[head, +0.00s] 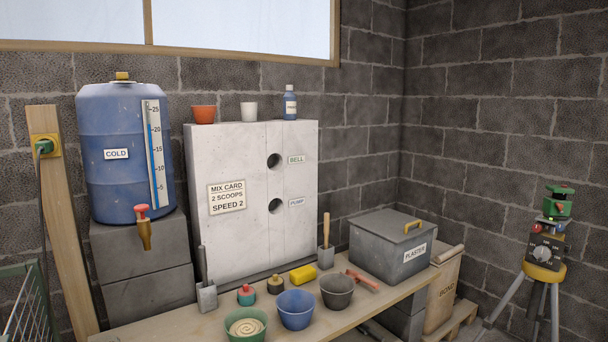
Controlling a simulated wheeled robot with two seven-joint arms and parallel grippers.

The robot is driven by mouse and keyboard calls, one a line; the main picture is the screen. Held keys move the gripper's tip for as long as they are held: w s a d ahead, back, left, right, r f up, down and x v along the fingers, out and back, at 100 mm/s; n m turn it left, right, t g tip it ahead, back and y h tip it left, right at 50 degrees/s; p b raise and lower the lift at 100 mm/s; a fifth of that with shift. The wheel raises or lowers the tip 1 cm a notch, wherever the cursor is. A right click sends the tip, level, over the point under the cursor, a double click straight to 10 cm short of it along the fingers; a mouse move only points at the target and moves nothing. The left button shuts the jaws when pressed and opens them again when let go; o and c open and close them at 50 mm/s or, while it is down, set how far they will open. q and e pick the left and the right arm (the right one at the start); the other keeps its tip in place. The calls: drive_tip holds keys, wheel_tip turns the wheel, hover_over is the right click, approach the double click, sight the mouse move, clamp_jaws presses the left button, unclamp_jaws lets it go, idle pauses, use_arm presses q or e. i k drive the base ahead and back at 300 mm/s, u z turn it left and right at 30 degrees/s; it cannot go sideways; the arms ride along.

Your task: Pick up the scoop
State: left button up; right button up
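Two upright scoop-like tools stand on the bench against the white panel. One has a grey metal head (207,298) and a dark handle, and is at the left. The other has a grey head (326,259) and a wooden handle, and is at the right, beside the plaster box. I cannot tell for certain which is the scoop. Neither of my grippers shows in the head view.
The wooden bench (165,325) holds a green bowl (246,325), blue bowl (296,310), dark bowl (337,291), yellow sponge (303,275), red-handled tool (364,281) and grey plaster box (385,255). A blue water barrel (115,185) stands left. A tripod instrument (545,250) stands right.

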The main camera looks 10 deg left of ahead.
sight(357, 276)
drive_tip(key=z, duration=0.3)
drive_tip(key=i, duration=1.95)
drive_tip(key=u, duration=0.05)
